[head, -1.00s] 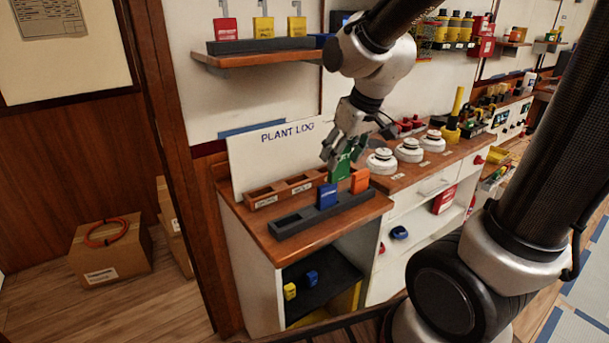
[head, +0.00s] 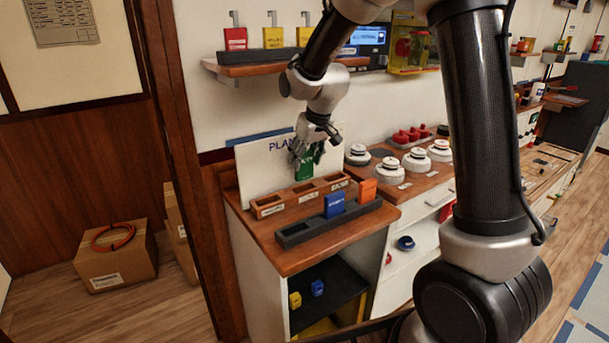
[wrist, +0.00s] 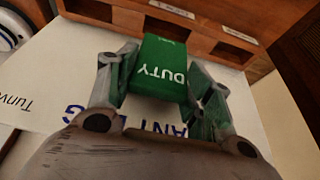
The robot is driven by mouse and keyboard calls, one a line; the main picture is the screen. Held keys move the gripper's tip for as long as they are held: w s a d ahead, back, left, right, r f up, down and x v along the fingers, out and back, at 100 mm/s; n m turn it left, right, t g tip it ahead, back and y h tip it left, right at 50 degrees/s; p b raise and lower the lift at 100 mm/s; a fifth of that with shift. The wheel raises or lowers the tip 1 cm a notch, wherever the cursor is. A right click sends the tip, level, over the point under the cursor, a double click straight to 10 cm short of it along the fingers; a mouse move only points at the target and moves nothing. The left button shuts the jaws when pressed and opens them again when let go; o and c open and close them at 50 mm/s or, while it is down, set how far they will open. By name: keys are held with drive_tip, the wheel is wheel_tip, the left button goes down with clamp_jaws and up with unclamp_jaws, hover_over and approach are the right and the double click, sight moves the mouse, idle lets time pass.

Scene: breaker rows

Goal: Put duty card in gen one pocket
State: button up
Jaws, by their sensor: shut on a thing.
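My gripper (head: 307,157) is shut on the green duty card (head: 305,169), above and behind the brown wooden pocket tray (head: 276,211). The wrist view shows the card (wrist: 160,62) with the word DUTY between the fingers (wrist: 158,84). The tray has three pockets in a row, all looking empty, with small white labels too small for me to read. In the wrist view the tray (wrist: 190,36) lies just beyond the card. The card is apart from the pockets in the head view; the exact gap is hard to judge.
A dark rack (head: 297,238) in front of the tray holds a blue card (head: 334,205) and an orange card (head: 367,190). The white PLANT LOG board (head: 258,166) stands close behind the gripper. White round knobs (head: 416,160) are to the right. A shelf (head: 262,68) is above.

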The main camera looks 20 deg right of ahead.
sight(306, 170)
wheel_tip(306, 170, down, 6)
drive_tip(key=shift+r, duration=0.2)
drive_tip(key=shift+w+f, duration=0.15)
drive_tip(key=shift+f, duration=0.05)
drive_tip(key=shift+f, duration=0.1)
drive_tip(key=o, duration=1)
drive_tip(key=shift+o, duration=0.2)
drive_tip(key=v, duration=1.2)
drive_tip(key=s+d+r+m, duration=0.1)
drive_tip(key=s+d+r, duration=0.3)
drive_tip(key=s, duration=0.3)
drive_tip(key=s+d+r+m, duration=0.1)
drive_tip(key=s+d+r, duration=0.25)
drive_tip(key=s, duration=0.35)
drive_tip(key=s+d, duration=0.3)
drive_tip(key=s, duration=0.5)
drive_tip(key=s+d+m+h, duration=0.1)
drive_tip(key=s+d, duration=0.2)
drive_tip(key=s, duration=0.4)
drive_tip(key=shift+s+f+m, duration=0.3)
drive_tip(key=shift+s+f, duration=0.05)
drive_tip(key=shift+s, duration=0.05)
